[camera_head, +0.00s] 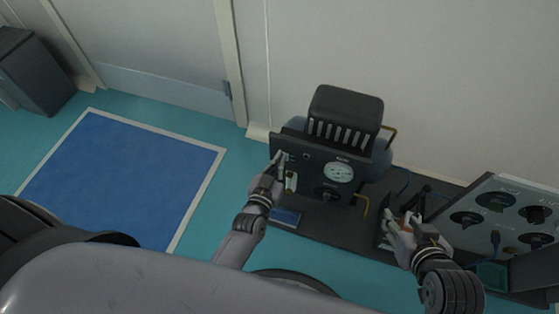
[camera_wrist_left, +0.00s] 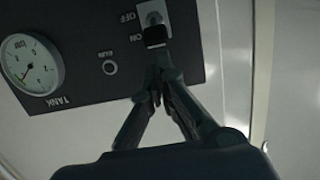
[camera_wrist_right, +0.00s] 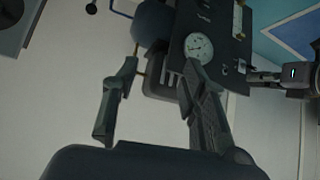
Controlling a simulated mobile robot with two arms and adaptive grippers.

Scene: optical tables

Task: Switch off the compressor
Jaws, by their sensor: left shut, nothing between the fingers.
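The compressor has a dark front panel (camera_head: 310,166) with a round gauge (camera_head: 338,172) and a ribbed black top (camera_head: 344,108). In the left wrist view the panel (camera_wrist_left: 85,75) appears upside down. Its switch (camera_wrist_left: 152,14) has a pale plate and a black lever, beside an OFF label (camera_wrist_left: 128,17). My left gripper (camera_head: 281,159) is shut and empty at the panel's upper left. Its fingertips (camera_wrist_left: 158,78) are together just below the lever in that view; contact is unclear. My right gripper (camera_head: 400,216) is open and empty, right of the compressor.
A panel with several dark dials (camera_head: 497,201) stands close to my right gripper. A blue floor mat (camera_head: 120,180) with a pale border lies left. A grey cabinet (camera_head: 38,72) is at the far left. The wall is close behind the compressor.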

